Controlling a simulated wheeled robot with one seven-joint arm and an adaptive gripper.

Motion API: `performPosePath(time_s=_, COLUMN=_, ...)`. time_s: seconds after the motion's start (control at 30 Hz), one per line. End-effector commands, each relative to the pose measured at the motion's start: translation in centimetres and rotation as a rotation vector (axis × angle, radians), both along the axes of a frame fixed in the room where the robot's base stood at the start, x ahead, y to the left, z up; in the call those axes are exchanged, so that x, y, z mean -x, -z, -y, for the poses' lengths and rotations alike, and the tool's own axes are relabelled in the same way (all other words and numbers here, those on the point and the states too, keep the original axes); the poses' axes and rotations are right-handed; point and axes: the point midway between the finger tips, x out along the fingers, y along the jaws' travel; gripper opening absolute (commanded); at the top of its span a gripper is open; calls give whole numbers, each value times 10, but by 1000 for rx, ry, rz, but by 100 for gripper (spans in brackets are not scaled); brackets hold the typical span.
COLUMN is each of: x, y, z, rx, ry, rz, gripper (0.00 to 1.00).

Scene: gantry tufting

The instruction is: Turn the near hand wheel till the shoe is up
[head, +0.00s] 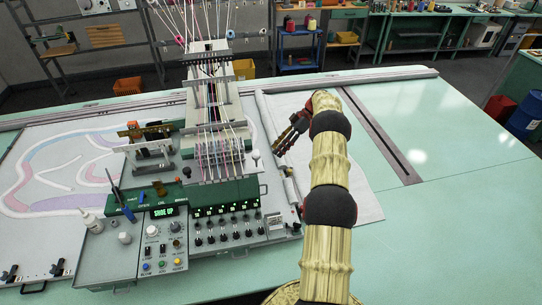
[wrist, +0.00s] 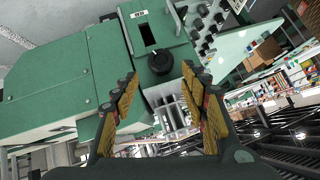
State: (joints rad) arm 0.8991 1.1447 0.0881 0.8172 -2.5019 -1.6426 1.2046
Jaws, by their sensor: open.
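The green tufting head carries a dark round knob (wrist: 160,62), which looks like the near hand wheel, below a slotted window in the wrist view. My gripper (wrist: 160,84) is open, its yellow-padded fingers either side of the knob in the picture. I cannot tell whether they touch it. In the head view my gripper (head: 281,147) is at the right side of the gantry machine (head: 215,120). The wheel cannot be made out there. The shoe itself cannot be made out.
The control box (head: 165,245) with knobs and buttons stands at the front. A patterned tufted cloth (head: 60,175) lies left of the machine. The pale green table (head: 450,130) is clear at the right, past a dark slotted rail (head: 380,137).

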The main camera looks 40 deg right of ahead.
Motion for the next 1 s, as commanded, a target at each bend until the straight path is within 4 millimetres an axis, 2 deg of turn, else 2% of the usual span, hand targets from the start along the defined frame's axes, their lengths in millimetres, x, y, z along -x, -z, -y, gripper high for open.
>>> performPosePath(time_s=0.23, x=4, y=-12, z=14, rx=1, ry=0, rz=-1, gripper=45)
performPosePath(time_s=0.6, x=5, y=-10, z=16, rx=0, ry=2, rz=-1, gripper=45)
performPosePath(time_s=0.77, x=13, y=17, z=25, rx=1, ry=20, rz=0, gripper=45)
performPosePath(time_s=0.87, x=26, y=47, z=31, rx=-15, ry=42, rz=-8, gripper=45)
performPosePath(time_s=1.0, x=37, y=82, z=25, rx=-94, ry=87, rz=4, gripper=45)
